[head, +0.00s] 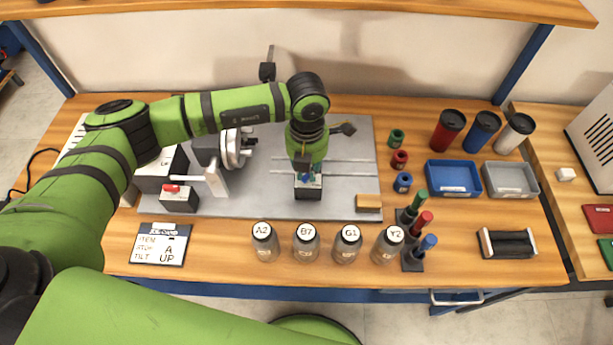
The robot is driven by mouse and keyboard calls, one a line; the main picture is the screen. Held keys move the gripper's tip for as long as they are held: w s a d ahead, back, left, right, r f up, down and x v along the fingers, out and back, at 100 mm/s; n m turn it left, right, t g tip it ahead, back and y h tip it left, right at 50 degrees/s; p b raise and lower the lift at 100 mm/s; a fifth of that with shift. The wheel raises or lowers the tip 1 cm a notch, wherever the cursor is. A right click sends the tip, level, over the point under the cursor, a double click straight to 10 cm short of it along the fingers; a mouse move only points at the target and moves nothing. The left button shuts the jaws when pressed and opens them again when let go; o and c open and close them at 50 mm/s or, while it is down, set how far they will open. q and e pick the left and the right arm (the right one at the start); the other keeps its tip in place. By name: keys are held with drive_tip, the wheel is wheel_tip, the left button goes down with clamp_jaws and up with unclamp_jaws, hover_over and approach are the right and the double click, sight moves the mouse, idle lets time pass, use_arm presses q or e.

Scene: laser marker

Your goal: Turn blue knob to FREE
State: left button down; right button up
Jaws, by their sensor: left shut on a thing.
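The blue knob (309,179) sits on a small dark box (307,193) on the grey metal plate (340,150), near the plate's front middle. My left gripper (308,175) points down over this box and is shut on the blue knob. The gripper hides most of the knob, so its pointing direction and the FREE label cannot be read. My right gripper is not in view.
A box with a red switch (178,198) and a white chuck device (232,150) stand left on the plate. Several labelled bottles (306,241) line the front. Coloured markers (420,220), a blue tray (453,177) and a grey tray (510,178) are at right.

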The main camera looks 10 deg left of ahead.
use_arm(q)
drive_tip(key=m+b, duration=0.2)
drive_tip(key=b, duration=0.1)
drive_tip(key=m+b, duration=0.3)
drive_tip(key=b, duration=0.1)
drive_tip(key=m+b, duration=0.3)
drive_tip(key=shift+w+d+f+b, duration=0.15)
drive_tip(key=shift+w+f+b, duration=0.1)
drive_tip(key=shift+b, duration=0.15)
drive_tip(key=shift+s+r+m+b, duration=0.1)
drive_tip(key=shift+r+m+b, duration=0.15)
drive_tip(key=shift+m+b, duration=1.2)
drive_tip(key=c, duration=1.1)
unclamp_jaws()
drive_tip(key=shift+c, duration=0.2)
wheel_tip(320, 180, up, 12)
